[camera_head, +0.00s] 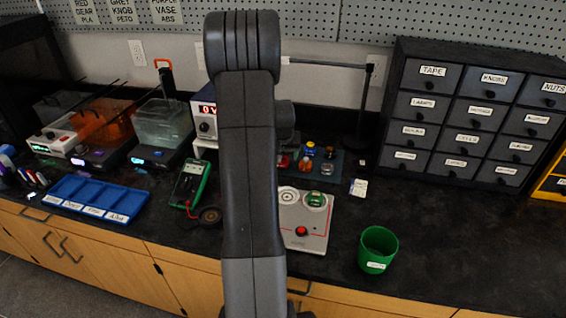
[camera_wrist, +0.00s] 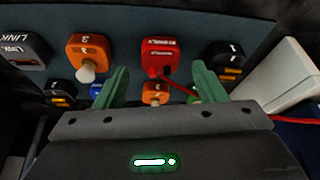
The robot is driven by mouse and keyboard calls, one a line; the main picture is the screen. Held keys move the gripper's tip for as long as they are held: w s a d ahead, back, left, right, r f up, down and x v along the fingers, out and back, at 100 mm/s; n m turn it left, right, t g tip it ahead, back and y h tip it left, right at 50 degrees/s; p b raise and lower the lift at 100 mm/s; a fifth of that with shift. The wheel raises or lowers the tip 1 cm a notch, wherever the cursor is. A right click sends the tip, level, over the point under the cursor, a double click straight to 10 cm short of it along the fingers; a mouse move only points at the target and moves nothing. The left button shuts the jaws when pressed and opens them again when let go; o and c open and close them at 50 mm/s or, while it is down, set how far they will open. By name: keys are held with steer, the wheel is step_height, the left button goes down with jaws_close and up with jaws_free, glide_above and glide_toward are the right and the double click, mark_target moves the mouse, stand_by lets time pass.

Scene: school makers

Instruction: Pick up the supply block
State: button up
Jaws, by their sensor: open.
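The supply block (camera_wrist: 160,53) is a red block with white lettering, lying on a dark blue-grey mat (camera_wrist: 140,20) in the wrist view. A red wire runs near it to the right. My gripper (camera_wrist: 158,87) is open, with its green fingers apart. The red block shows beyond the fingertips, roughly between them, and nothing is held. In the head view a red block (camera_head: 282,161) shows beside my arm, probably the same one. My gripper is hidden behind my arm there.
In the wrist view, orange blocks (camera_wrist: 90,47), dark blocks (camera_wrist: 228,55) and a Link block (camera_wrist: 22,50) surround it. A pale box (camera_wrist: 287,75) stands close on the right. In the head view, a green cup (camera_head: 378,250) and drawer cabinet (camera_head: 470,115) stand right.

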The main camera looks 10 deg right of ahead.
steer(key=shift+w+f, duration=0.25)
steer(key=shift+f, duration=0.4)
steer(key=shift+c, duration=0.4)
steer(key=c, duration=1)
steer(key=shift+r, duration=0.1)
